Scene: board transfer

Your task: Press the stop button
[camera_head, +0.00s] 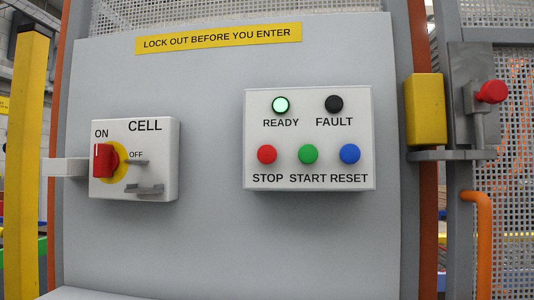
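The red stop button (267,154) is on the white control box (309,180), at the left of its lower row, above the label STOP. The green start button (308,154) and the blue reset button (349,154) are to its right in the same row. Above them the READY lamp (280,105) glows pale green and the FAULT lamp (334,104) is dark. Nothing covers the stop button. Neither of my grippers shows in the head view.
A white CELL switch box (165,140) with a red rotary handle (104,162) juts from the grey panel (215,235) at left. A yellow block (426,110), a red knob (492,92) and an orange handle (483,235) are at right. The space before the control box is clear.

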